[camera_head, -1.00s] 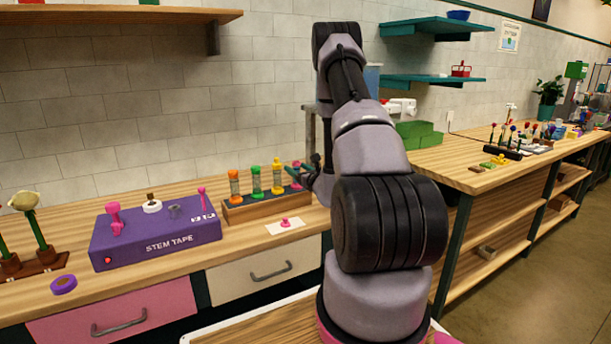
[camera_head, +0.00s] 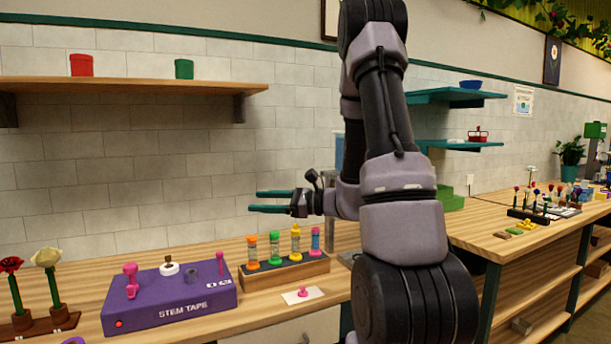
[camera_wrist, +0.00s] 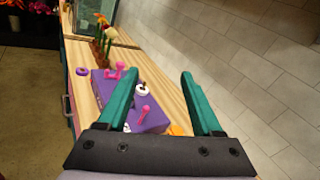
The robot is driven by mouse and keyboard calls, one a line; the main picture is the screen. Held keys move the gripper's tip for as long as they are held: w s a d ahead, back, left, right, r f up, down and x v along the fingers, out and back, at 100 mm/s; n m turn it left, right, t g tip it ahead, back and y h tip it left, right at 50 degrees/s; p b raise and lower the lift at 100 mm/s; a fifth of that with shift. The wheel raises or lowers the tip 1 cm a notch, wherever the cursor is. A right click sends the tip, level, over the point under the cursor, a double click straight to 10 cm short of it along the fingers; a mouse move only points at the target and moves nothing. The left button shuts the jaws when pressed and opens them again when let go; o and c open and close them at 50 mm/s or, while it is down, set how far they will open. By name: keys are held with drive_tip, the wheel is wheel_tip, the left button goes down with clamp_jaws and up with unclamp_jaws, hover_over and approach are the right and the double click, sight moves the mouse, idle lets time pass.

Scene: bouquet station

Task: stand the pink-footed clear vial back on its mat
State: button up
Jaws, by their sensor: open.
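My gripper (camera_head: 252,202) is open and empty, high above the rack and pointing left. In the wrist view its two teal fingers (camera_wrist: 160,73) are spread with nothing between them. The vial and mat are not clearly visible in the wrist view.
Orange (camera_head: 252,252), green (camera_head: 275,248) and yellow (camera_head: 295,243) vials stand in the same rack. The purple stem tape box (camera_head: 170,300) is left of it. A wooden shelf (camera_head: 130,85) hangs above on the left.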

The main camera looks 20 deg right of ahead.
drive_tip(key=s+a+r+n+g+h, duration=0.25)
drive_tip(key=s+n+g, duration=0.2)
drive_tip(key=s, duration=0.25)
drive_tip(key=s+a+r+n+g+h, duration=0.1)
drive_tip(key=s+a+r+n+g, duration=0.1)
drive_tip(key=s+a+n+g, duration=0.35)
drive_tip(key=s+d+r+n+t+h, duration=0.6)
drive_tip(key=s+d+t+h, duration=0.1)
drive_tip(key=s+d+h, duration=0.1)
drive_tip(key=d+h, duration=0.1)
drive_tip(key=d, duration=0.1)
drive_tip(key=shift+d+r+n, duration=0.3)
drive_tip(key=shift+n, duration=0.1)
